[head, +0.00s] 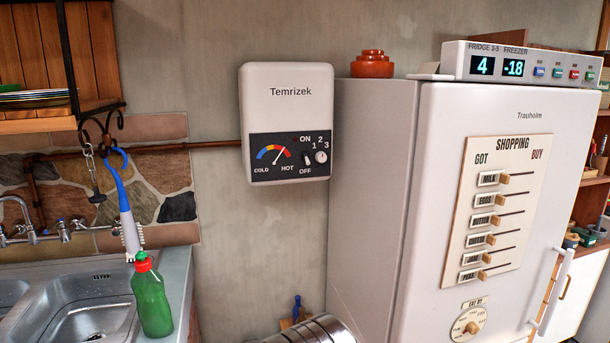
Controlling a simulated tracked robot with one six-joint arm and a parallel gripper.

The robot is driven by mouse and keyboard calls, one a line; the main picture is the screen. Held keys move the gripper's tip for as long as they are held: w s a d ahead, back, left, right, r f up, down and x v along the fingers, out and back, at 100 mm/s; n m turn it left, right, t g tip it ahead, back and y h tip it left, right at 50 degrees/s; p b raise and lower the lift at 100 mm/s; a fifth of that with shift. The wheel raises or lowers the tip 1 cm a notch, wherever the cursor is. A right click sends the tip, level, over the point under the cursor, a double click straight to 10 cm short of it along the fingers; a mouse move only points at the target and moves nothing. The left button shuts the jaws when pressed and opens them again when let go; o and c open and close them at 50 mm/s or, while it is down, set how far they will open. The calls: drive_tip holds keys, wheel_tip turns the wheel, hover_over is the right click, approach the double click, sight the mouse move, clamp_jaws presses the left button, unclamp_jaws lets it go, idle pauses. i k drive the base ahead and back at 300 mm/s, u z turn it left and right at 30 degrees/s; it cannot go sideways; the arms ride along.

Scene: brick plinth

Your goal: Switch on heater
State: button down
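The heater (287,100) is a white box marked "Temrizek", fixed to the wall in the middle of the head view. Its black panel (262,176) has a cold-to-hot dial (273,155) with its needle toward the red side. My gripper is not in view.
At left are a sink (75,315), a green bottle (151,300) and a hanging blue-handled brush (125,205). A ribbed metal object (315,330) lies low in front. The wall below the heater is clear.

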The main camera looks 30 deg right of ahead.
sight(305, 155)
drive_tip(key=u, duration=0.05)
drive_tip(key=i, duration=1)
drive_tip(key=z, duration=0.05)
